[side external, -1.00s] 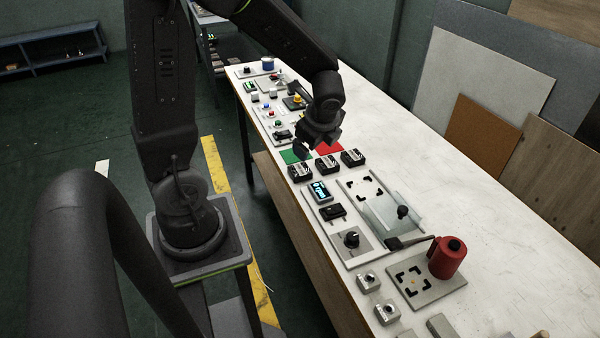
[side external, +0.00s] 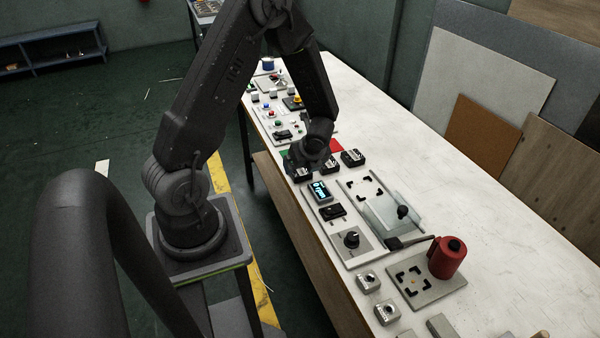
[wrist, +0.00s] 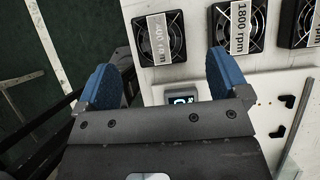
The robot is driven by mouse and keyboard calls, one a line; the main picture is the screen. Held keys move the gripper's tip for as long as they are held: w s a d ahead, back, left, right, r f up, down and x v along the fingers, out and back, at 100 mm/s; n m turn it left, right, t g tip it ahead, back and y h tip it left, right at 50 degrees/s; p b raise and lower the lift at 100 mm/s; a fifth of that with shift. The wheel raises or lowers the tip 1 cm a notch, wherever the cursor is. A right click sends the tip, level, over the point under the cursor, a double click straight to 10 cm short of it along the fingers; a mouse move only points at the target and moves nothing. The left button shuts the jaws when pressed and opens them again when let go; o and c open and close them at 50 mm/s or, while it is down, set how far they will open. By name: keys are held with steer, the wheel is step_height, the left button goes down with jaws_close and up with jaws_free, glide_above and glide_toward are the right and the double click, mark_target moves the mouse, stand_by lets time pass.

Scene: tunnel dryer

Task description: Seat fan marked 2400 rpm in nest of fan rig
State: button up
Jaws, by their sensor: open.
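The fan with a label that seems to read 2400 rpm (wrist: 158,40) is a black square fan at the upper left of the wrist view. In the side view it is the leftmost of three fans (side external: 299,174), partly hidden by my gripper. My gripper (wrist: 161,62) is open and empty, its blue fingers pointing toward that fan with one on each side, short of it in the picture. It also shows low over the left fan in the side view (side external: 309,161). The nest with black corner marks (side external: 365,187) on the fan rig (side external: 341,231) looks empty.
The 1800 rpm fan (wrist: 241,25) is in the middle, with another fan (wrist: 306,22) at right. The rig has a lit display (side external: 320,190), a switch (side external: 333,212), a knob (side external: 352,239) and a clear guard (side external: 394,214). A red canister (side external: 447,258) stands nearer.

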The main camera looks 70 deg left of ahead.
mark_target(301, 170)
steer(key=x, duration=0.5)
steer(key=shift+a, duration=0.1)
steer(key=c, duration=1)
